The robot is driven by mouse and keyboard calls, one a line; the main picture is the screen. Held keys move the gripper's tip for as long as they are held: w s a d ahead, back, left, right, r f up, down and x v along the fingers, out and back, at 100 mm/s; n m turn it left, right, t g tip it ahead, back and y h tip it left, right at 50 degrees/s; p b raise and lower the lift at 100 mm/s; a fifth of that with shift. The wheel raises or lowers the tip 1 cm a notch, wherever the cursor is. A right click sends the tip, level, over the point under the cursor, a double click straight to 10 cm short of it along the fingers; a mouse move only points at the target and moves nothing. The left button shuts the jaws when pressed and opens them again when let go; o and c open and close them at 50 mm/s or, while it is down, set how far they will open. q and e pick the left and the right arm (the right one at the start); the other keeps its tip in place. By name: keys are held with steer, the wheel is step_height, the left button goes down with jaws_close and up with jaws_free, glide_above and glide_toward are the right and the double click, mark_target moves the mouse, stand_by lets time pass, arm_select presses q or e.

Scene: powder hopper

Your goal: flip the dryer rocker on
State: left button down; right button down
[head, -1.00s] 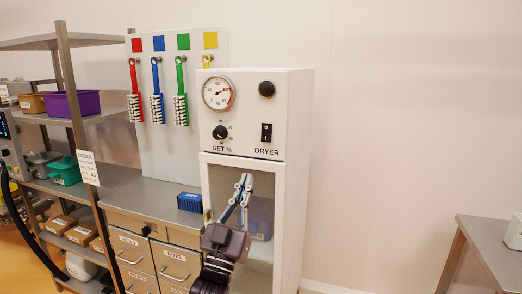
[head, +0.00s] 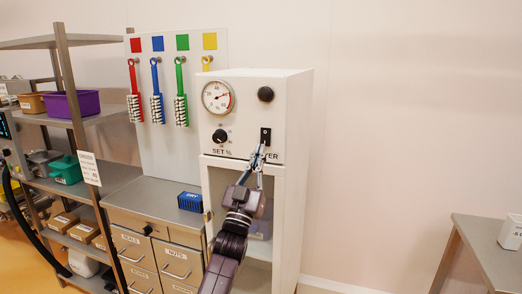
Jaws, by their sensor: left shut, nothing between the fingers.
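The fingers hide part of the label, and the rocker's on or off position is too small to read. My right gripper is not in view.
A round gauge (head: 217,97), a SET % knob (head: 220,136) and a black round button (head: 265,94) share the panel. Coloured brushes hang on a board (head: 220,55) to the left. A blue box (head: 190,201) sits on the counter. A steel table (head: 480,235) stands at right.

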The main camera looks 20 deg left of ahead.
arm_select(q)
steer(key=shift+w, duration=0.7)
steer(key=shift+f, duration=0.1)
